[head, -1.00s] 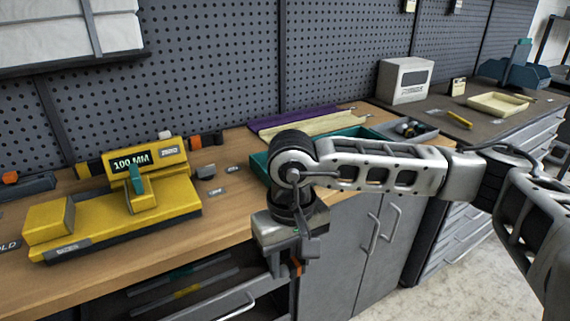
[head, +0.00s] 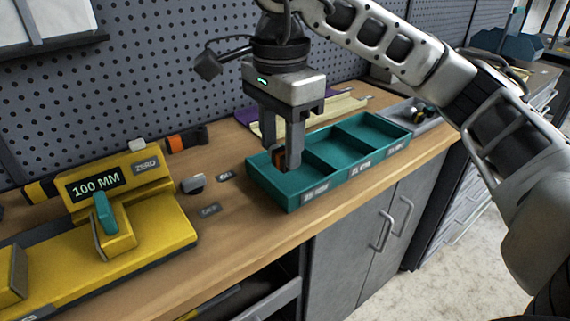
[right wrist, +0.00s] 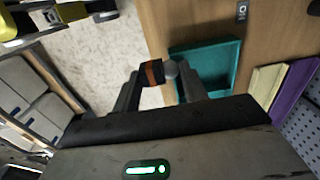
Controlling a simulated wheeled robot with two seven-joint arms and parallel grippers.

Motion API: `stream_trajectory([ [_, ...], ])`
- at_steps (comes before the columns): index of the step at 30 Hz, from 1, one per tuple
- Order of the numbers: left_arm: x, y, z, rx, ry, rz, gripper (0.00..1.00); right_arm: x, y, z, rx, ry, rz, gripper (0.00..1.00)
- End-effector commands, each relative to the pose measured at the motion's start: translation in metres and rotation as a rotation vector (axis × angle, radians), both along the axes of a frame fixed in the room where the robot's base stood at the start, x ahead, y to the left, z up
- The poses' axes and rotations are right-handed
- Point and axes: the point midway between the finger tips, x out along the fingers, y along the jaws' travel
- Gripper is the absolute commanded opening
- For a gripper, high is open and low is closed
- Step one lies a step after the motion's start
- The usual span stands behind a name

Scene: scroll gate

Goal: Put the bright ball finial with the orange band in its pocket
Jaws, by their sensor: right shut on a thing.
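My right gripper (head: 281,158) is shut on the finial (head: 278,156), a dark piece with an orange band. The right wrist view shows the finial (right wrist: 153,73) held crosswise between the fingertips, with a grey ball end (right wrist: 171,69). The teal tray (head: 291,200) has three compartments with labels on its front. In the head view my right gripper points down over the tray's left compartment. The fingers partly hide the finial, and I cannot tell whether it touches the tray. My left gripper is not in view.
A yellow gauge (head: 152,205) reading 100 MM stands on the bench at left. A small grey knob (head: 193,184) sits between it and the tray. A grey bin (head: 398,107) with round pieces is at the tray's right. A pegboard (head: 170,75) rises behind.

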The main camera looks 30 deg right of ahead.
Motion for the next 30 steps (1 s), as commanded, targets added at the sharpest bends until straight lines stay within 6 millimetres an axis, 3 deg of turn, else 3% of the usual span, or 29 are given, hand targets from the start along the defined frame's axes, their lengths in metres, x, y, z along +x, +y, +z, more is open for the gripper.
stream_trajectory([
  [9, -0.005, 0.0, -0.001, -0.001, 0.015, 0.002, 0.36, 0.059, -0.052, -0.034, -0.001, 0.005, -0.008, 0.13],
  [15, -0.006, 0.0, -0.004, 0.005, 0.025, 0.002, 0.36, 0.081, -0.069, -0.071, 0.0, 0.004, -0.002, 0.13],
  [23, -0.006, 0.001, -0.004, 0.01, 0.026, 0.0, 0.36, 0.093, -0.079, -0.09, -0.001, 0.003, 0.0, 0.13],
  [30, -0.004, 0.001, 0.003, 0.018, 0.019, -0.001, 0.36, 0.095, -0.082, -0.121, -0.002, 0.003, 0.002, 0.13],
])
